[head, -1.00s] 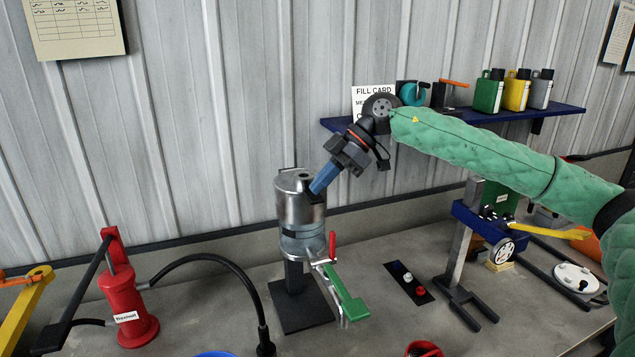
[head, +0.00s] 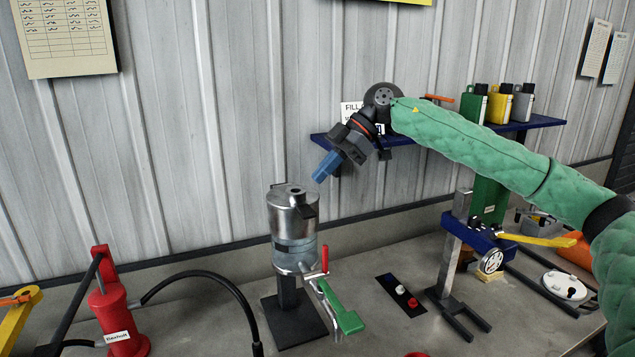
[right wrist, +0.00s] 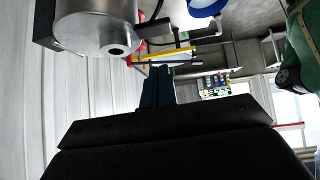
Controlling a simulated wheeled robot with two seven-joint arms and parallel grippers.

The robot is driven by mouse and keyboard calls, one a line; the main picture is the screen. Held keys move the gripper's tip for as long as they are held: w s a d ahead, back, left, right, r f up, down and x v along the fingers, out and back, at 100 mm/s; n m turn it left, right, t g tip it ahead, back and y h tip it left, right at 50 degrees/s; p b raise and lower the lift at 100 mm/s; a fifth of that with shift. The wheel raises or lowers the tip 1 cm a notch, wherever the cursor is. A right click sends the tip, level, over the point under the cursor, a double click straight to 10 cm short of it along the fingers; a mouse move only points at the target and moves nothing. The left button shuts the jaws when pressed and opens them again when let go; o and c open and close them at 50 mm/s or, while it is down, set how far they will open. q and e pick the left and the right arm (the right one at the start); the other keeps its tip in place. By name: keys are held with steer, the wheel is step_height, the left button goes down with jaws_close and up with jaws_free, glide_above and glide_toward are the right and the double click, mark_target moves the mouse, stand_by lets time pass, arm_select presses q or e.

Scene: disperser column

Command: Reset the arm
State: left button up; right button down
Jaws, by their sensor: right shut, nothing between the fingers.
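My right gripper (head: 323,167) has blue fingers pressed together with nothing between them. It hangs in the air above and to the right of the steel disperser column (head: 293,232), apart from it. The column stands on a black base plate (head: 296,318) and has a green lever (head: 342,312) and a small red handle (head: 324,259). In the right wrist view the shut blue fingers (right wrist: 157,88) point away from the camera, and the steel cylinder (right wrist: 97,24) shows at the upper left. My left gripper is not in view.
A blue shelf (head: 540,122) with several bottles is behind my right arm. A red pump (head: 115,315) with a black hose stands at the left. A blue stand (head: 447,240) with a yellow lever is at the right. A switch panel (head: 400,291) lies between.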

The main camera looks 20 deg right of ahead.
arm_select(q)
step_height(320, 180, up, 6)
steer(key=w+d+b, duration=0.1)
steer(key=b, duration=0.1)
arm_select(e)
steer(key=v, duration=0.6)
steer(key=shift+d+r, duration=0.2)
steer(key=shift+r, duration=0.2)
